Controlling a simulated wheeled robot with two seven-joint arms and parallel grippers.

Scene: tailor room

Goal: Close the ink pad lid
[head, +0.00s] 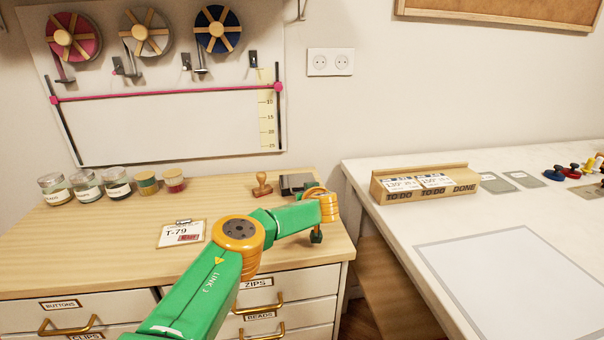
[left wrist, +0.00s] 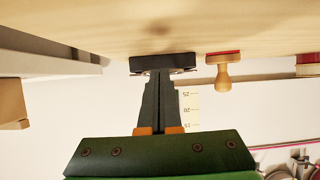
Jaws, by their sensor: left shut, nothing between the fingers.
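The dark ink pad (head: 297,183) lies near the back right of the wooden cabinet top, beside a wooden stamp (head: 262,185). My left arm's wrist partly covers it in the head view. In the left wrist view, which is upside down, the ink pad (left wrist: 162,62) is a flat black slab straight ahead of my left gripper (left wrist: 160,73). The closed, empty fingertips are at or very near its edge; I cannot tell whether they touch. The lid's angle cannot be made out clearly. My right gripper is not in view.
A clipboard tag (head: 181,233) lies left of my arm. Several jars (head: 87,187) stand along the back left. The wall is close behind the ink pad. A white table (head: 400,222) with a card holder (head: 420,186) stands to the right, across a gap.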

